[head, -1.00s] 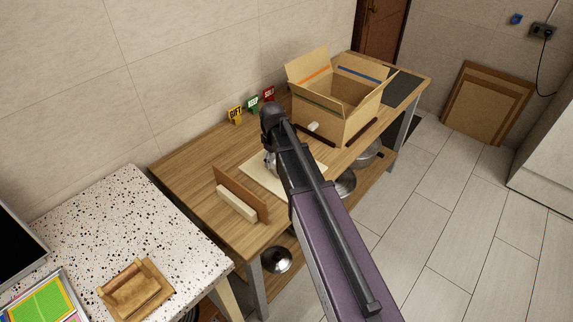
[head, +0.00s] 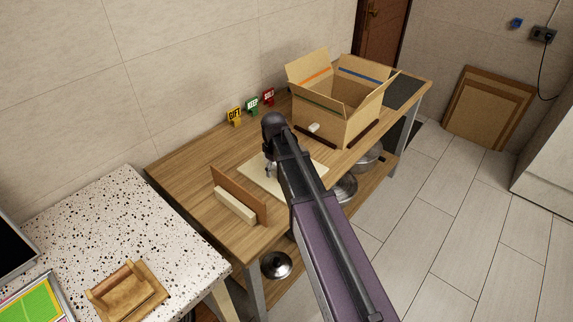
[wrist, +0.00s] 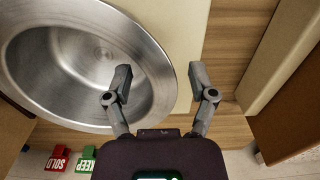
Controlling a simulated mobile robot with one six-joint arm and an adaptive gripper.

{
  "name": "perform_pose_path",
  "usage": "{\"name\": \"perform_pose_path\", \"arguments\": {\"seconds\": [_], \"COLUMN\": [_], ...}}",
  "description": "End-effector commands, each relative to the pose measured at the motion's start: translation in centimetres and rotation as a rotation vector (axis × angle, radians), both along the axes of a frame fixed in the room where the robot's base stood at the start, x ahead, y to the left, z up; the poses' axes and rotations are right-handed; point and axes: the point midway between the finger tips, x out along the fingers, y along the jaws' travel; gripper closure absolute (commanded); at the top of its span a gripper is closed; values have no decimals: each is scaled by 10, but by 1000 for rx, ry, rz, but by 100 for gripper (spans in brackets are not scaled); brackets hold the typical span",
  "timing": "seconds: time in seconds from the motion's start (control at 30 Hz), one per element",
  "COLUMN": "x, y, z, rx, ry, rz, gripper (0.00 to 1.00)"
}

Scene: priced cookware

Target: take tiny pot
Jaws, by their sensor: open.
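A round steel pot (wrist: 60,75) fills the left of the wrist view, seen from above, with its empty inside showing. It stands on a cream board (head: 252,181); in the head view my arm hides it. My gripper (wrist: 158,74) is open, with its left finger over the pot's opening and its right finger outside the rim. The pot's right rim lies between the two fingers, and no contact shows. In the head view my gripper (head: 270,168) is mostly hidden by my own arm, above the board.
A brown upright panel with a cream block (head: 235,204) stands left of the board. An open cardboard box (head: 335,118) stands at the right. GIFT (head: 235,116), KEEP (head: 252,105) and SOLD (head: 268,96) signs line the wall. Steel cookware (head: 345,189) is on the lower shelf.

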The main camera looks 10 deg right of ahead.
Motion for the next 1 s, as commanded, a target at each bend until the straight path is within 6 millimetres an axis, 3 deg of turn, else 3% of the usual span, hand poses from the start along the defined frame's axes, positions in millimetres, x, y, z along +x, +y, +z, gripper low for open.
{"name": "perform_pose_path", "arguments": {"seconds": [0.23, 0.27, 0.4, 0.5, 1.0], "x": [0, 0, 0, 0, 0], "y": [0, 0, 0, 0, 1], "z": [0, 0, 0, 0, 3], "rx": [0, 0, 0, 0, 1], "ry": [0, 0, 0, 0, 1], "rz": [0, 0, 0, 0, 2], "gripper": [27, 33, 75, 100, 100]}}
